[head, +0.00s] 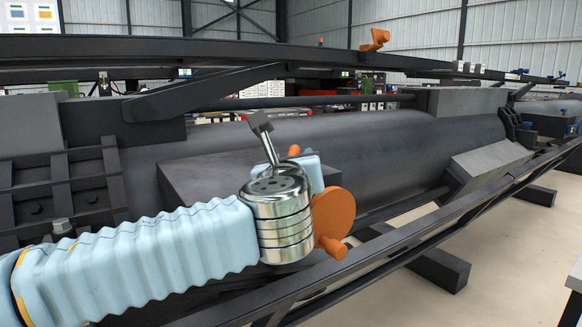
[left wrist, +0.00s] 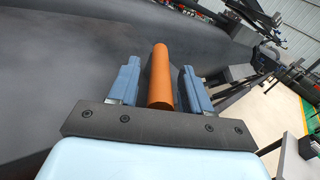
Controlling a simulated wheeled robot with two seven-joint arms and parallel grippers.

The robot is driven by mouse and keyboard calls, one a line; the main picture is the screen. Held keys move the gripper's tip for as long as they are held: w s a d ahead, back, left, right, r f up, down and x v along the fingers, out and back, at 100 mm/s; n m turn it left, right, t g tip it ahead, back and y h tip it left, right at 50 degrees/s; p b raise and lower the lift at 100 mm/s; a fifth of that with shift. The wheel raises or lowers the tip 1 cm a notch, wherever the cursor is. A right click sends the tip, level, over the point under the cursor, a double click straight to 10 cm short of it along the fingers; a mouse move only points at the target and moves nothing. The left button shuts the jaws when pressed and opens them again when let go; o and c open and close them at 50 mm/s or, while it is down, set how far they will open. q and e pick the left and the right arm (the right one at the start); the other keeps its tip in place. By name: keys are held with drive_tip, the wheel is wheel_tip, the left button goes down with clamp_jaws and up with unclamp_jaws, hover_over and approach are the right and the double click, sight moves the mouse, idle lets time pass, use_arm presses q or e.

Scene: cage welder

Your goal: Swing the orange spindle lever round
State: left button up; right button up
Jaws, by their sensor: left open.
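The orange spindle lever shows in the head view as a round orange disc (head: 338,210) with a short peg at its lower edge and another orange end above left. The metal end of my left arm hides part of it. In the left wrist view an orange bar (left wrist: 160,78) of the lever lies lengthwise between the two blue fingers of my left gripper (left wrist: 159,70). The fingers are open, with a visible gap on each side of the bar. In the head view the gripper is mostly hidden behind the wrist. My right gripper is not in view.
A large dark grey cylinder (head: 400,150) lies behind the lever. A dark rail (head: 380,262) runs diagonally in front, and a long dark beam (head: 230,48) crosses above. Another orange part (head: 375,40) sits on that beam. Pale floor (head: 500,260) is free at the right.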

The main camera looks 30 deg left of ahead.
use_arm(q)
drive_tip(key=v, duration=1.3)
drive_tip(key=shift+s+b, duration=0.35)
drive_tip(key=shift+d, duration=0.1)
